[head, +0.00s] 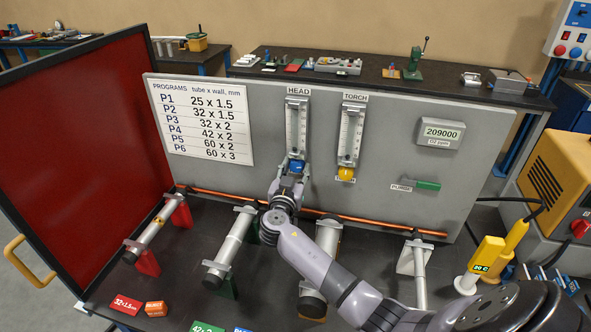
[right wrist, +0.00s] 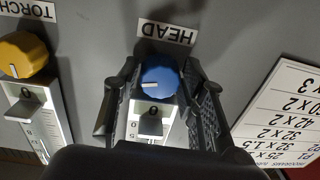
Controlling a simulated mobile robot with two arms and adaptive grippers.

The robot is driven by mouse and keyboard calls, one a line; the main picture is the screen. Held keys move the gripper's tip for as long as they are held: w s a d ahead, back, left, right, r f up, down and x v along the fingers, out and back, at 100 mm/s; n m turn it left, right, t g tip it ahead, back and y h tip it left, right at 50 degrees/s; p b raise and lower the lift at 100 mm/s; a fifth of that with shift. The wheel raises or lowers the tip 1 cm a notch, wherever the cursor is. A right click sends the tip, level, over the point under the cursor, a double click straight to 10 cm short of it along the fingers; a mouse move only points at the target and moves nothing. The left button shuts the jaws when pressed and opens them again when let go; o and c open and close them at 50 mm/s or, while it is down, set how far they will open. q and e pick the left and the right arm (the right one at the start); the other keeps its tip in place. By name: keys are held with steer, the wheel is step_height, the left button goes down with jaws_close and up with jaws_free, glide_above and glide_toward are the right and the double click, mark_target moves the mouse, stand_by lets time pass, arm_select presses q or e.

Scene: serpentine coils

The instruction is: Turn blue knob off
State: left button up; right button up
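The blue knob (head: 296,166) is at the foot of the HEAD flowmeter (head: 297,125) on the grey panel. In the right wrist view, which is upside down, the blue knob (right wrist: 160,80) shows a white mark pointing left. My right gripper (head: 292,175) is at the knob. Its two fingers (right wrist: 162,85) stand on either side of the knob, very close to it. I cannot tell whether they touch it. My left gripper is in no view.
The yellow TORCH knob (head: 345,174) is just right of the blue one, under its own flowmeter (head: 351,130). A green PURGE handle (head: 428,185) is farther right. A copper tube (head: 235,199) runs along the panel's foot.

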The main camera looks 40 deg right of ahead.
steer(key=c, duration=0.7)
steer(key=shift+f+n+b, duration=0.2)
steer(key=shift+n+b, duration=0.5)
steer(key=shift+b, duration=0.15)
steer(key=shift+n+b, duration=0.3)
steer(key=shift+n, duration=0.2)
steer(key=shift+r+n+b, duration=0.15)
steer(key=shift+n+b, duration=0.3)
steer(key=shift+n, duration=0.45)
steer(key=shift+r+n, duration=0.15)
steer(key=shift+n, duration=0.65)
steer(key=o, duration=1.1)
steer(key=shift+o, duration=0.2)
steer(key=shift+s, duration=0.1)
